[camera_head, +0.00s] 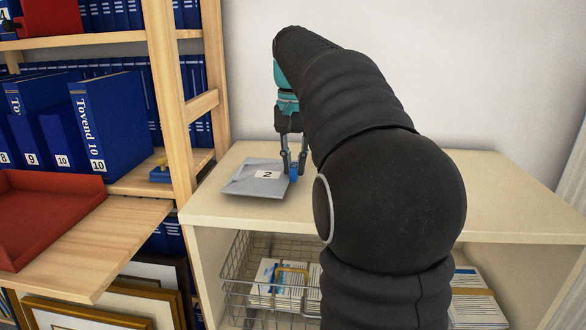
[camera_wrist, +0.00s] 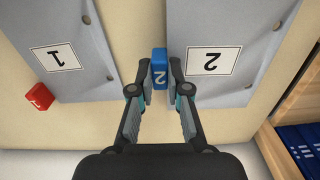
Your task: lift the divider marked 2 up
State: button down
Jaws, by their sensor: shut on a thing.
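A grey plate marked 2 (camera_head: 250,186) lies on the pale cabinet top, to the left of my gripper. It fills the upper right of the wrist view (camera_wrist: 225,80), with its white label 2 (camera_wrist: 214,61). My gripper (camera_head: 293,172) points down, its fingers shut on a small blue tab marked 2 (camera_wrist: 160,60), at the edge of the grey plate. I cannot tell whether the tab is joined to the plate. In the wrist view my gripper (camera_wrist: 161,75) has one finger on each side of the tab.
A second grey plate marked 1 (camera_wrist: 85,75) lies beside it, with a red tab marked 1 (camera_wrist: 40,96). A wooden shelf with blue binders (camera_head: 107,120) stands left. A red tray (camera_head: 45,215) sits on a board. A wire basket (camera_head: 270,275) is below the cabinet top (camera_head: 500,200).

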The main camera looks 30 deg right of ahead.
jog(key=r, duration=0.2)
jog(key=shift+s+r, duration=0.35)
jog(key=shift+r, duration=0.05)
jog(key=s+a+r, duration=0.2)
jog(key=s+r, duration=0.4)
jog(key=s, duration=0.4)
jog(key=shift+s+a+r, duration=0.2)
jog(key=shift+s+a, duration=0.15)
jog(key=shift+r+p, duration=1.25)
jog(key=shift+r, duration=1.7)
